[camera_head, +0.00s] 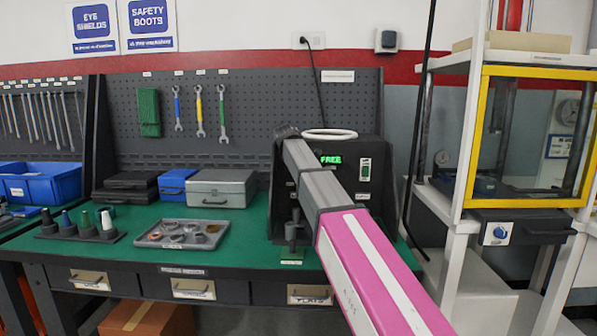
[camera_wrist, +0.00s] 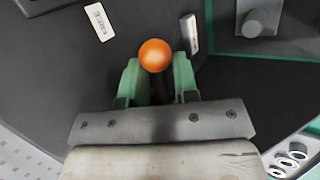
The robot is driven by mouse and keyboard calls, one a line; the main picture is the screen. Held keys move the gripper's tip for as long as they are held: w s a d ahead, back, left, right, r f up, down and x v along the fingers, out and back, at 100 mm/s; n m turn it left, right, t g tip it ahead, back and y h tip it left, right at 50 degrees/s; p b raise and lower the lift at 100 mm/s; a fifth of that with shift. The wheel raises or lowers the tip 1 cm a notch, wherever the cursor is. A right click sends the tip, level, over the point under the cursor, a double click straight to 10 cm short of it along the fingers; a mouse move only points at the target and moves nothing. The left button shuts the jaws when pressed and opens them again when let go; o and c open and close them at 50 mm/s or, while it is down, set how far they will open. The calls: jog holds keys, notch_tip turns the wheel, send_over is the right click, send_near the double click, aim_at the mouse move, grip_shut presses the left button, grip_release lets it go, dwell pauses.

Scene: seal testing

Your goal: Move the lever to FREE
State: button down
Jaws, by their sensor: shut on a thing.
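The lever's round orange knob (camera_wrist: 154,55) sits between the two green fingers of my gripper (camera_wrist: 156,74) in the wrist view. My gripper is shut on the lever at the knob. Most of the lever's shaft is hidden below the knob. A white label reading FREE (camera_wrist: 99,22) is on the dark panel to the upper left of the knob. A second pale label (camera_wrist: 190,34), too oblique to read, is at the upper right. In the head view, the black test unit (camera_head: 371,150) has a lit green display (camera_head: 331,160) reading FREE. My arm hides the lever and gripper there.
The unit stands on a green bench (camera_head: 150,222). A tray of small parts (camera_head: 181,234) and a grey case (camera_head: 221,188) lie to its left. A yellow-framed cabinet (camera_head: 465,140) stands on the right. A black cable (camera_head: 409,150) hangs between them.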

jog(key=shift+a+r+h, duration=0.15)
jog(key=shift+r+h, duration=0.1)
jog(key=shift+h, duration=0.45)
jog(key=shift+n, duration=0.3)
jog(key=c, duration=1.1)
grip_release()
jog(key=shift+c, duration=0.2)
jog(key=shift+r, duration=0.1)
jog(key=v, duration=1)
jog(key=shift+s+a, duration=0.25)
jog(key=shift+a, duration=0.05)
jog(key=shift+r, duration=0.15)
